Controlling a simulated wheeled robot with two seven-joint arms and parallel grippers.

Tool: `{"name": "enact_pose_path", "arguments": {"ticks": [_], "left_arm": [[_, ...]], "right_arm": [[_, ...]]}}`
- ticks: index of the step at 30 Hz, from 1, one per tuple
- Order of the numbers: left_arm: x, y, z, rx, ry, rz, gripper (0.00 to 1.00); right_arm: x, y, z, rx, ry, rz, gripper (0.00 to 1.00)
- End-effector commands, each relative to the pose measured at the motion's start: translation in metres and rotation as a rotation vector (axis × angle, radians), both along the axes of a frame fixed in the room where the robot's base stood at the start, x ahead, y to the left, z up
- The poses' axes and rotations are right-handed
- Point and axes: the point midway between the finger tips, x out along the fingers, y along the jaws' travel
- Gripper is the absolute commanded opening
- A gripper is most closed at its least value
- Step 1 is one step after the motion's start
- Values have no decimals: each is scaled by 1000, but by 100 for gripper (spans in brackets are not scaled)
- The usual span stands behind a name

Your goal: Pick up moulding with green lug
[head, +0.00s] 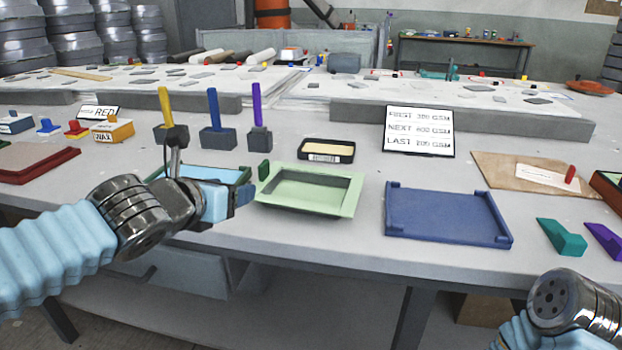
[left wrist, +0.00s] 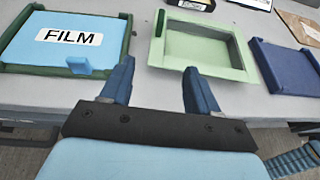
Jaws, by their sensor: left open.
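The moulding is a pale green shallow tray (head: 308,207) with a dark green upright lug (head: 264,170) at its far left corner. It lies on the grey bench in the middle of the head view. In the left wrist view the tray (left wrist: 235,72) is at upper centre right, its lug (left wrist: 160,22) at the left edge. My left gripper (head: 241,193) is open and empty, just left of the tray; in the left wrist view its blue fingertips (left wrist: 158,72) point toward the tray's near left side. The right wrist shows at lower right, but its gripper fingers do not.
A dark green frame with a blue FILM panel (left wrist: 70,40) lies left of the moulding, partly behind my left arm in the head view. A dark blue tray (head: 445,216) lies to the right. A black-rimmed box (head: 327,149) and handled blocks (head: 217,137) stand behind.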

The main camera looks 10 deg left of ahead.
Motion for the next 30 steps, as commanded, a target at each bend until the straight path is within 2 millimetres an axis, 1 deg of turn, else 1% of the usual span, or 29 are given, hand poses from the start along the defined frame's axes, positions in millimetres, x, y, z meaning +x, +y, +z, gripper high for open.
{"name": "enact_pose_path", "arguments": {"ticks": [2,5,9,12,15,20,24,27,30], "left_arm": [[3,0,-1,5,-2,0,61],[17,-1,-8,8,2,2,61],[46,-4,-20,7,3,3,61],[63,-6,-26,6,1,1,61],[74,-8,-31,5,0,0,61],[84,-9,-36,3,0,-1,61],[104,-10,-48,3,1,-1,61],[118,-12,-53,3,0,-1,61],[125,-13,-54,3,-1,-1,61]], "right_arm": [[0,0,0,0,1,0,37],[0,0,0,0,1,0,37],[0,0,2,0,0,0,37],[0,0,1,0,0,0,37],[0,0,1,0,0,0,37],[0,0,-1,0,0,0,37],[0,0,-10,-1,1,-1,37],[0,0,-14,-1,0,-2,37],[0,0,-15,-1,0,-2,37]]}}
